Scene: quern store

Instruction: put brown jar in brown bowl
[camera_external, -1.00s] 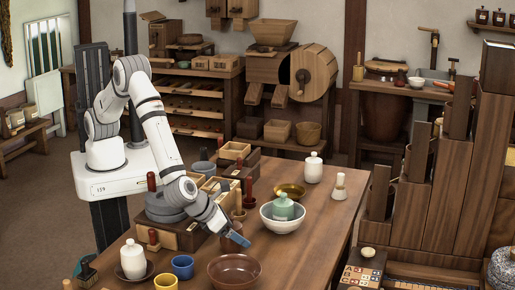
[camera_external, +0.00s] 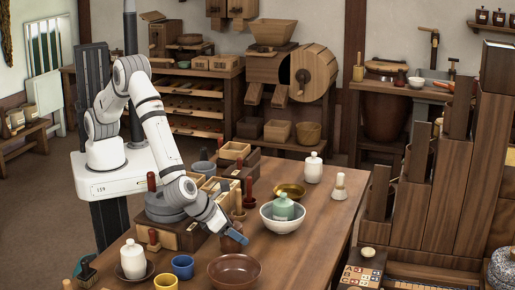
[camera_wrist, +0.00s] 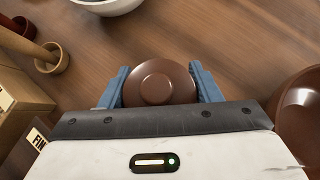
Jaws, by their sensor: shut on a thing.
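The brown jar (camera_wrist: 160,84), seen from above as a round glossy lid with a knob, sits between the blue fingers of my gripper (camera_wrist: 162,90) in the wrist view. The fingers are shut on its two sides. In the external view my gripper (camera_external: 238,235) is behind the brown bowl, with the jar (camera_external: 231,243) partly hidden by the fingers. I cannot tell whether the jar is clear of the table. The wide brown bowl (camera_external: 235,272) looks empty at the table's front edge; its rim also shows at the right of the wrist view (camera_wrist: 280,108).
A white bowl (camera_external: 270,222) holding a green jar (camera_external: 283,207) stands right of my gripper. Blue (camera_external: 183,265) and yellow (camera_external: 166,282) cups and a white jar (camera_external: 132,259) stand left of the brown bowl.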

